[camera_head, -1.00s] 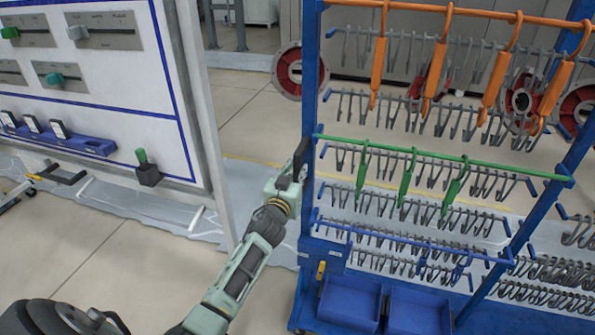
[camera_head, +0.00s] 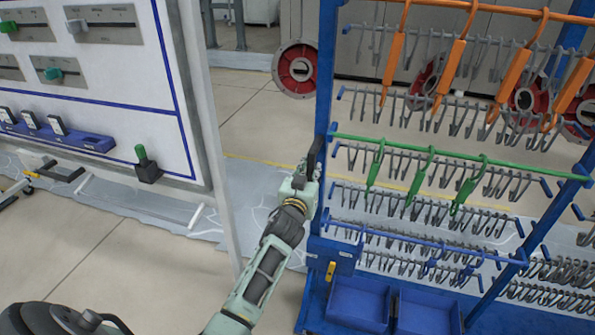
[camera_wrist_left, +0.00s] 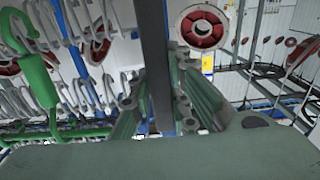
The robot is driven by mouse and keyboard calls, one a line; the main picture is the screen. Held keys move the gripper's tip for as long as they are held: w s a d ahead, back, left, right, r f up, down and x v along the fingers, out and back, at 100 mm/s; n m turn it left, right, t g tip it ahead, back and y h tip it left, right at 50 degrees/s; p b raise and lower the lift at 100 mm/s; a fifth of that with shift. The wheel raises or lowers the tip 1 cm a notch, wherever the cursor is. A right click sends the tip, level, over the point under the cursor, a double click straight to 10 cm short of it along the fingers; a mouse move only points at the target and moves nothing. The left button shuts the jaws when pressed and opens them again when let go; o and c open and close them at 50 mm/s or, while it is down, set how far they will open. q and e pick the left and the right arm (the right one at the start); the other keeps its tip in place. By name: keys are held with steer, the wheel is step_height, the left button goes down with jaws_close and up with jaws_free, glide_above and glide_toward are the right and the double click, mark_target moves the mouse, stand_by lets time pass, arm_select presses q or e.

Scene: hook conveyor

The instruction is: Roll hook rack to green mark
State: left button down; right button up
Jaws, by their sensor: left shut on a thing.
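The hook rack (camera_head: 321,110) is a blue frame with rails of grey hooks, standing on the right of the head view. Large orange hooks (camera_head: 451,65) hang on its top rail and green hooks (camera_head: 420,174) on a middle green rail. My left gripper (camera_head: 312,166) is at the rack's left upright, shut on a dark upright bar there. In the left wrist view the dark bar (camera_wrist_left: 155,50) passes between the fingers (camera_wrist_left: 160,112). My right gripper is not in view. I see no green floor mark; the rack's right side is cut off.
A white panel (camera_head: 110,90) with sliders and a blue lower shelf stands on the left. Open floor (camera_head: 150,260) lies between it and the rack. A red wheel-like disc (camera_head: 296,69) is behind. Blue bins (camera_head: 355,303) sit at the rack's base.

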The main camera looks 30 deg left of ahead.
arm_select(q)
steer(key=w+d+b, duration=0.2)
steer(key=d, duration=0.6)
steer(key=shift+d+b, duration=0.35)
steer(key=shift+b, duration=0.05)
steer(key=c, duration=1.7)
jaws_free()
steer(key=shift+s+a, duration=0.1)
steer(key=shift+a, duration=0.25)
steer(key=shift+o, duration=0.3)
steer(key=shift+d, duration=0.35)
steer(key=v, duration=1.1)
steer(key=shift+s, duration=0.45)
